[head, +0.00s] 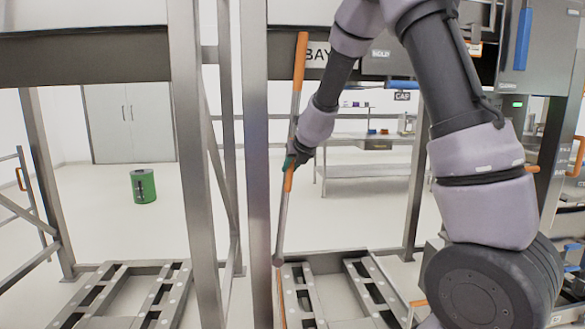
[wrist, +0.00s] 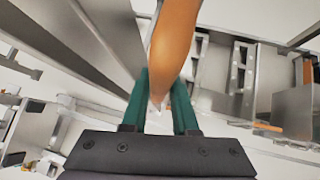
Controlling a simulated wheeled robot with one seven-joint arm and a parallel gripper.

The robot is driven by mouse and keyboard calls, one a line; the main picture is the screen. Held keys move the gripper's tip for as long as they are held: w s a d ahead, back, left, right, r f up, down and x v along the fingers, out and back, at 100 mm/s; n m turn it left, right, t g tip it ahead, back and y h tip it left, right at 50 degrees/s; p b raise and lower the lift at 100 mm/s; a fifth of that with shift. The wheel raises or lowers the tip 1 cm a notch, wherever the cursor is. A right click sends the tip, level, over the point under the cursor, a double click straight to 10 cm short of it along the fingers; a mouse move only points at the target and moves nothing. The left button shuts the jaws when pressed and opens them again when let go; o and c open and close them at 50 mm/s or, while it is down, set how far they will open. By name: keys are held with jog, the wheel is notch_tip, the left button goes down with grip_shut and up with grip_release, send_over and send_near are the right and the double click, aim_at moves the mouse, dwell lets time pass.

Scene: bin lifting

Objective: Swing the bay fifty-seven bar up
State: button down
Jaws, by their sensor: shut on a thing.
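The bar (head: 297,85) is a long grey rod with orange sections. It stands nearly upright beside a steel post, leaning slightly, with its top end to the right of its lower end. Its lower end is low by the post, above the floor frame. My gripper (head: 291,160) is shut on the bar around its middle orange part. In the wrist view the orange grip (wrist: 175,45) lies between my green fingers (wrist: 160,105). A sign reading "BAY" (head: 315,55) is on the dark crossbeam; my arm hides its number.
Steel posts (head: 255,150) stand just left of the bar. Slotted floor frames (head: 300,290) lie below on both sides. A green drum (head: 143,186) stands at the back left, and a bench (head: 365,140) stands behind. Open floor lies between.

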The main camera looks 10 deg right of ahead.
jog(key=shift+f, duration=0.1)
jog(key=c, duration=0.7)
grip_release()
jog(key=shift+d, duration=0.1)
